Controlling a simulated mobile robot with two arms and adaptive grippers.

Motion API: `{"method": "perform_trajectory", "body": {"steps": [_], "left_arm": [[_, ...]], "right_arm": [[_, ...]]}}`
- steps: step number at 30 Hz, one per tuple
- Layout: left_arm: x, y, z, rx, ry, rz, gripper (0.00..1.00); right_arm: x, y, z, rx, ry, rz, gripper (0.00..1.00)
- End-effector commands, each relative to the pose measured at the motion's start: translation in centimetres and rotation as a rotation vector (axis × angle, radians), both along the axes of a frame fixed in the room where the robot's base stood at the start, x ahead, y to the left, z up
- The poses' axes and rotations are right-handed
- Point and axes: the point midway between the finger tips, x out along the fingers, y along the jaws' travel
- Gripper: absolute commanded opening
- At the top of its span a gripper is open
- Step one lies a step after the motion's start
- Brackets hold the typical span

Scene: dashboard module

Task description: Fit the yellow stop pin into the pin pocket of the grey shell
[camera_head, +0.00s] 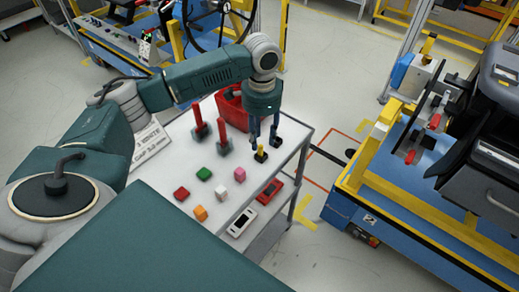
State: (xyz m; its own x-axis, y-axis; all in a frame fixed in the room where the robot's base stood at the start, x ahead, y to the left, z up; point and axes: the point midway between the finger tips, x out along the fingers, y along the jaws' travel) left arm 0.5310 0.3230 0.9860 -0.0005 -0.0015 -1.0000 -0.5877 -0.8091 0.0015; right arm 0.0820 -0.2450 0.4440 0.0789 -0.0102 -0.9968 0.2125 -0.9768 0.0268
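The yellow stop pin (260,150) stands upright in a small dark base on the white table at its far right part. My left gripper (265,138) points down over the table just above and behind the pin. Its two dark fingers are apart with nothing visible between them. I cannot tell how far above the pin the fingertips are. The dark grey shell (490,165) of the dashboard module is at the right, on a blue and yellow stand. Its pin pocket cannot be made out. My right gripper is not in view.
On the white table (225,215) are several coloured blocks, two red upright handles (198,120), a red bin (232,108), a red device (270,191) and a white device (241,222). A floor gap separates the table from the blue stand (400,205).

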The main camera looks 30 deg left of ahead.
Motion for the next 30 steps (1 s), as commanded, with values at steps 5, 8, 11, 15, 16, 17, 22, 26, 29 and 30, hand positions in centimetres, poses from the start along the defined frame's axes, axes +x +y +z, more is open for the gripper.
{"method": "perform_trajectory", "body": {"steps": [5, 8, 11, 15, 16, 17, 22, 26, 29, 30], "left_arm": [[-0.4, 0.2, -2.4, 0.002, 0.004, 0.001, 0.36], [-0.4, 0.2, -3.8, 0.001, 0.003, 0.002, 0.36], [-0.3, 0.2, -4.5, 0.001, 0.0, 0.001, 0.36], [-0.3, 0.2, -4.7, 0.001, -0.001, 0.0, 0.36], [-0.3, 0.2, -4.7, 0.001, -0.001, 0.0, 0.36], [-0.3, 0.2, -4.7, 0.001, -0.001, 0.0, 0.36], [-0.3, 0.2, -4.7, 0.001, -0.001, 0.0, 0.08], [-0.3, 0.2, -4.7, 0.001, -0.001, 0.0, 0.0], [-0.3, 0.2, -4.7, 0.001, -0.001, 0.0, 0.0], [-0.3, 0.2, -4.7, 0.001, -0.001, 0.0, 0.0]], "right_arm": [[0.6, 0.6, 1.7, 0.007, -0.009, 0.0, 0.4], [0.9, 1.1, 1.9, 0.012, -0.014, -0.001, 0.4], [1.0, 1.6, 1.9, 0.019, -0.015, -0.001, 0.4], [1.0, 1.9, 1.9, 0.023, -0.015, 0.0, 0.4], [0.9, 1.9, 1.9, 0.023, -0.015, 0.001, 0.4], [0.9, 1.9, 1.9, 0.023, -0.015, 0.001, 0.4], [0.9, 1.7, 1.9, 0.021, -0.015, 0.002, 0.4], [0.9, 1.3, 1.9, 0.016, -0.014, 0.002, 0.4], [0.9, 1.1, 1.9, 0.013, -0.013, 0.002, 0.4], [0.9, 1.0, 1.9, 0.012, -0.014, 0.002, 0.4]]}}
